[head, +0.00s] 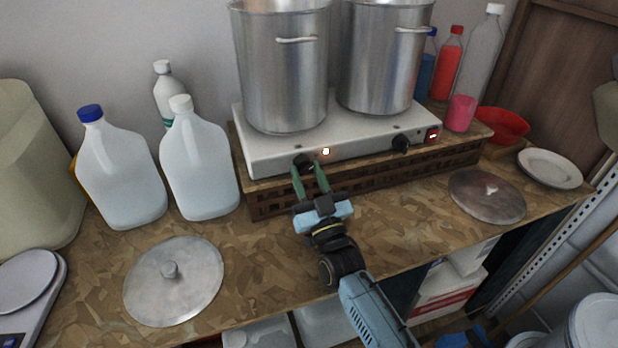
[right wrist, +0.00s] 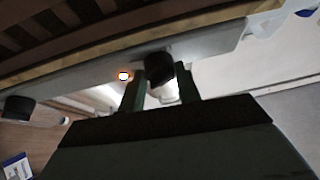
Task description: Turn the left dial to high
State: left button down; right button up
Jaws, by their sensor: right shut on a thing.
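The left dial (head: 303,161) is a black knob on the front of the white hot plate (head: 262,158). My right gripper (head: 310,170) reaches up to it from the front, with its green fingers on either side of the knob. In the right wrist view the left dial (right wrist: 159,67) sits between the two fingertips (right wrist: 160,82), and the gripper is shut on it. The dial's marking is too small to read. An orange-white light (head: 326,151) glows just right of the dial. The right dial (head: 401,144) is untouched. My left gripper is not in view.
Two large steel pots (head: 284,75) (head: 380,60) stand on the hot plate, which rests on a wooden crate (head: 270,203). A red switch (head: 433,135) is at its right end. White jugs (head: 200,160) stand left. Metal lids (head: 173,285) (head: 487,197) lie on the counter. The counter's middle front is clear.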

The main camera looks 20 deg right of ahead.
jog(key=shift+a+m+h, duration=0.15)
jog(key=shift+m+h, duration=1.05)
jog(key=shift+m, duration=1)
jog(key=o, duration=1)
jog(key=shift+s+f, duration=0.15)
jog(key=shift+s, duration=0.05)
jog(key=s, duration=0.6)
jog(key=s+b, duration=0.1)
jog(key=s, duration=0.5)
jog(key=shift+s+a+f, duration=0.15)
jog(key=shift+s+a, duration=0.05)
jog(key=shift+s, duration=0.15)
